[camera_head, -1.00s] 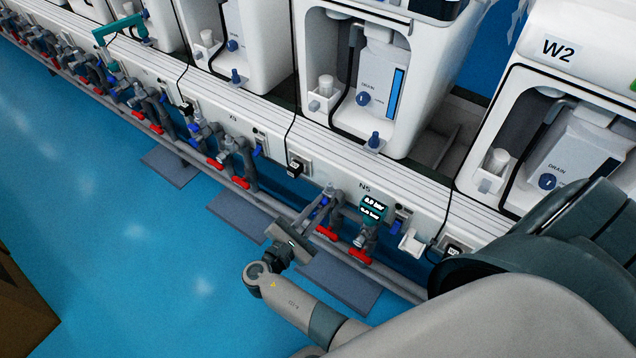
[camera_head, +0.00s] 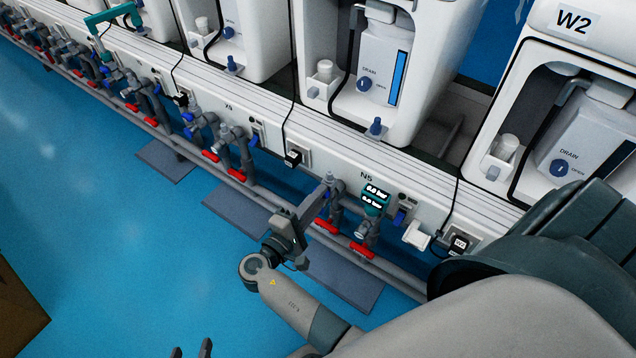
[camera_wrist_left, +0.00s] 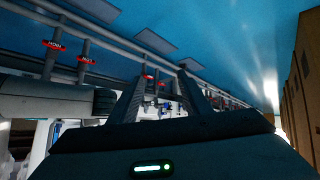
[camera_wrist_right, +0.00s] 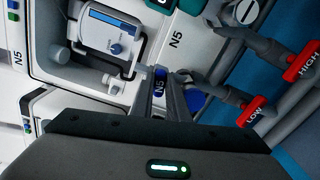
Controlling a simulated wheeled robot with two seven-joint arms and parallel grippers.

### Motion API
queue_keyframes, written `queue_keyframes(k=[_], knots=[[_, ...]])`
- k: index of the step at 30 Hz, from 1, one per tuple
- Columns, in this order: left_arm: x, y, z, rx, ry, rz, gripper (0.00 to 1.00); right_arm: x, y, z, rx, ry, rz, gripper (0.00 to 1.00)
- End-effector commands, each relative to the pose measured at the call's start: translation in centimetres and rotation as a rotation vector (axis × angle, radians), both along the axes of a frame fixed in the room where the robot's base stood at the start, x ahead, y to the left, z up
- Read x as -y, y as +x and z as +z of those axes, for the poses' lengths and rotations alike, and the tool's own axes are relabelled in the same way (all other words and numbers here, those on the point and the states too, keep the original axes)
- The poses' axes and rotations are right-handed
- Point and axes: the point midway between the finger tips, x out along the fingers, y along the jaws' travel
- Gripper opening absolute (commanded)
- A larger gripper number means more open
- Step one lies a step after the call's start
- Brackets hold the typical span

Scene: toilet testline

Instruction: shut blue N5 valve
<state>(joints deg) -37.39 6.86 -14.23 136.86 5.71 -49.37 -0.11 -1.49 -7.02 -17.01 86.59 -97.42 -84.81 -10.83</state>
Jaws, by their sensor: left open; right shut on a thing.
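Red LOW (camera_wrist_right: 252,111) and HIGH (camera_wrist_right: 300,63) handles sit close to the N5 valve. White toilet units (camera_head: 360,80) line the bench above. The floor in front is clear.

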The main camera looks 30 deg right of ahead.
Motion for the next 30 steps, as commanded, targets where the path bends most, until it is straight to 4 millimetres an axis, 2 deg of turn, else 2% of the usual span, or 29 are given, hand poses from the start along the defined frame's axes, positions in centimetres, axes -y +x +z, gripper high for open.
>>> queue_keyframes(k=[6, 15, 21, 30], knots=[[1.5, 2.6, 2.9, 0.224, -0.056, 0.001, 0.44, 0.1, 0.0, -0.3, 0.120, 0.050, -0.001, 0.00], [2.6, 3.9, 6.2, 0.408, -0.106, 0.005, 0.44, 0.1, 0.0, -0.2, 0.214, 0.089, -0.001, 0.00], [2.8, 4.1, 7.0, 0.446, -0.117, 0.007, 0.44, 0.1, 0.0, -0.1, 0.234, 0.097, -0.001, 0.00], [2.8, 4.1, 7.0, 0.448, -0.117, 0.006, 0.44, 0.1, 0.0, -0.1, 0.235, 0.097, -0.002, 0.00]])
